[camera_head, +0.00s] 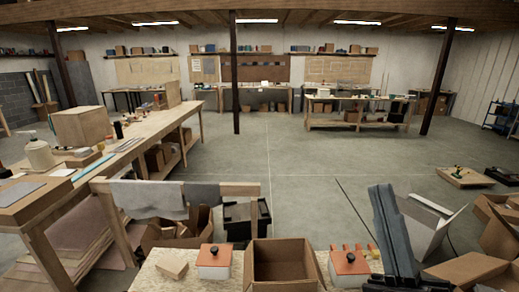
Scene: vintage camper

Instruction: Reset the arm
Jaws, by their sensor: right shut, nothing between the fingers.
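My right gripper (382,196) shows at the lower right as a dark grey shape pointing up and slightly left. Its fingers are together and hold nothing. It stands in front of the right part of the wooden tabletop (148,284) nearest me and touches no object that I can make out. My left gripper is not in view.
On the near tabletop are a wooden block (172,268), an open cardboard box (281,258) and two white containers with orange lids, one left (214,262) and one right (349,266). A white open carton (420,222) lies behind my right gripper. The middle floor is clear.

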